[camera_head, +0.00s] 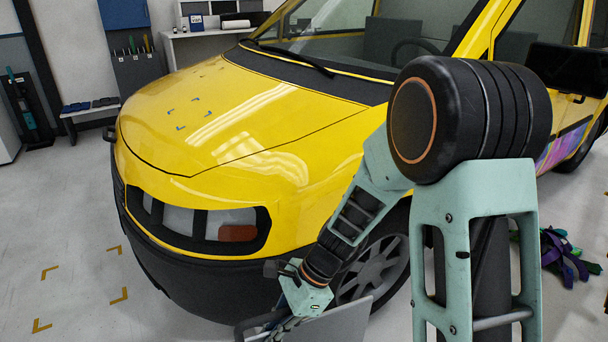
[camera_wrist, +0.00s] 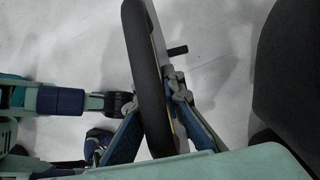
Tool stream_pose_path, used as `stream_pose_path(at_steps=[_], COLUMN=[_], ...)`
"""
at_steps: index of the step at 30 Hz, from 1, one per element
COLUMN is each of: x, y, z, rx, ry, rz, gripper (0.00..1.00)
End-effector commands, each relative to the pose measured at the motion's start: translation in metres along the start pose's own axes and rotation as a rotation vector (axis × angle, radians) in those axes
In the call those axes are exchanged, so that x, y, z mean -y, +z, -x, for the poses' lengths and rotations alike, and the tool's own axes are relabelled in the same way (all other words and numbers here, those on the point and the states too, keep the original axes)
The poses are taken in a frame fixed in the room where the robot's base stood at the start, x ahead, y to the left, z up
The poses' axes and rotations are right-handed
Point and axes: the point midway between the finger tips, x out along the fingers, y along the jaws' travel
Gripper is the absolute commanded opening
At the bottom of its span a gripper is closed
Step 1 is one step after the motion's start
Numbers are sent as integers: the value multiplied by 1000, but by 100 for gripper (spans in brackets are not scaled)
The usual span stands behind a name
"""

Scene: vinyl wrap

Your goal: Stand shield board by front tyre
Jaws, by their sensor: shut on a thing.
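The shield board (camera_head: 340,325) is a flat grey panel low in the head view, standing roughly upright in front of the front tyre. In the wrist view its dark padded edge (camera_wrist: 146,70) runs up the middle between my fingers. My gripper (camera_wrist: 155,128) is shut on the board, one finger on each side. In the head view my gripper (camera_head: 285,325) is partly cut off by the lower edge. The front tyre (camera_head: 398,262) of the yellow van is partly hidden behind my arm and the board. The board's lower edge is out of view, so floor contact cannot be told.
The yellow van (camera_head: 230,130) fills the middle, its dark bumper (camera_head: 180,275) close to my gripper. Yellow corner marks (camera_head: 80,288) lie on clear floor at left. Purple and green cloths or gloves (camera_head: 565,255) lie on the floor at right. A workbench (camera_head: 210,35) stands behind.

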Motion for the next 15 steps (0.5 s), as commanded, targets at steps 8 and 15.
stream_pose_path(at_steps=[8, 15], x=[34, 61], y=[-16, -49], z=[38, 95], rx=[-2, -3], ry=[24, 70], rz=[52, 122], gripper=[0, 0])
